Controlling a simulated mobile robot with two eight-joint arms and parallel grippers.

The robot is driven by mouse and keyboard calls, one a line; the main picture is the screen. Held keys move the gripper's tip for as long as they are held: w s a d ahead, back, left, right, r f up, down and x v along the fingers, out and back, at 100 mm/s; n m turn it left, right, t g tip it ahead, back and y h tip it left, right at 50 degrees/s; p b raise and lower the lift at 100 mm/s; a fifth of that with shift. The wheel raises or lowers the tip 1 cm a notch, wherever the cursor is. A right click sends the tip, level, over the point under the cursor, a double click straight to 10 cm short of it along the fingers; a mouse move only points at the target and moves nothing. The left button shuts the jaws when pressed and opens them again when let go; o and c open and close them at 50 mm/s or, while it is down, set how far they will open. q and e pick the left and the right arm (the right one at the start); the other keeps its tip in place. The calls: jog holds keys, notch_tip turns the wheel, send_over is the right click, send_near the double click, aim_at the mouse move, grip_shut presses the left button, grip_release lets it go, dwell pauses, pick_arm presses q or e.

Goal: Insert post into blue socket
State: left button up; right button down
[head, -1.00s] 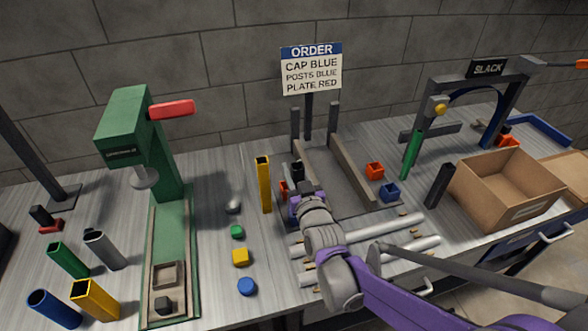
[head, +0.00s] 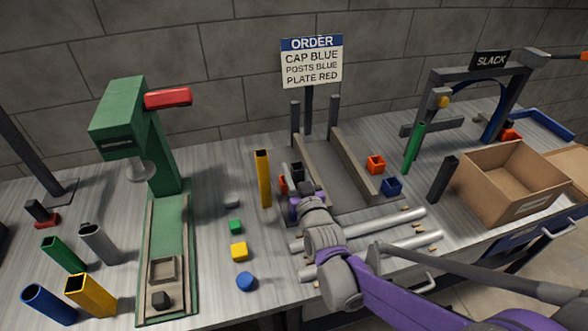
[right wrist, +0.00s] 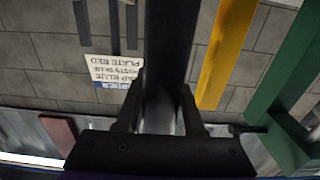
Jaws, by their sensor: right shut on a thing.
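My right gripper (head: 298,186) is shut on a dark post (right wrist: 172,45), which stands between its fingers in the right wrist view. In the head view only a short dark top of the post (head: 297,169) shows above the gripper, at the left side of the grey fixture plate (head: 335,186). Its lower end is hidden. A blue socket (head: 391,187) sits empty on the right side of the plate, well to the right of the gripper. An orange-red socket (head: 376,164) is just behind it. Another orange-red socket (head: 283,184) is partly hidden beside the gripper. My left gripper is not in view.
A tall yellow post (head: 263,179) stands left of the fixture. Another dark post (head: 443,179) stands by the cardboard box (head: 507,187), and a green post (head: 413,147) is behind it. Grey rods (head: 385,228) lie in front, under my arm. A green press (head: 150,150) stands left.

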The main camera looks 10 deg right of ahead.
jog(key=shift+f+b, duration=0.55)
jog(key=shift+f, duration=0.25)
jog(key=shift+c, duration=2.2)
grip_release()
jog(key=shift+r, duration=0.1)
jog(key=s, duration=1.1)
jog(key=shift+d+p, duration=0.15)
jog(key=shift+p, duration=0.25)
